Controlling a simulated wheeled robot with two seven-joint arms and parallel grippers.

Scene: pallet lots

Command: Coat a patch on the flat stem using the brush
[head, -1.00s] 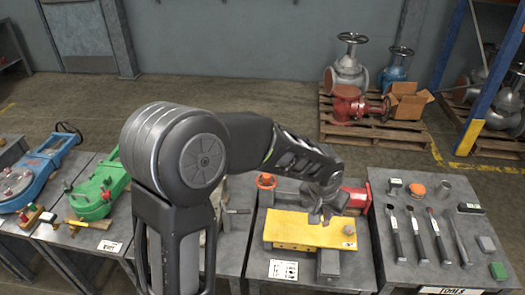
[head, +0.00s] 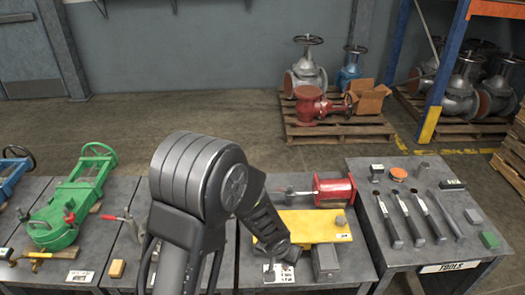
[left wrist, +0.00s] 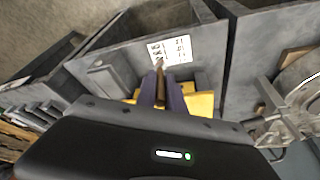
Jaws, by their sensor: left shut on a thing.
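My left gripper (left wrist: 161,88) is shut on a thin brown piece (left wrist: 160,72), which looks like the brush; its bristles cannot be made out. In the head view, my left arm hides most of the gripper, near the front edge of the yellow plate (head: 317,226). The plate also shows under the fingers in the left wrist view (left wrist: 200,103). Behind it, a red valve body (head: 335,191) lies on the middle bench with a thin grey stem (head: 297,192) running left. The gripper is apart from this stem. My right gripper is not in view.
A grey block (head: 326,263) and a printed card (head: 281,274) are at the bench front. The tool bench (head: 415,262) stands right with several handled tools. A green valve (head: 68,212) is left. Pallets with valves stand behind on the floor.

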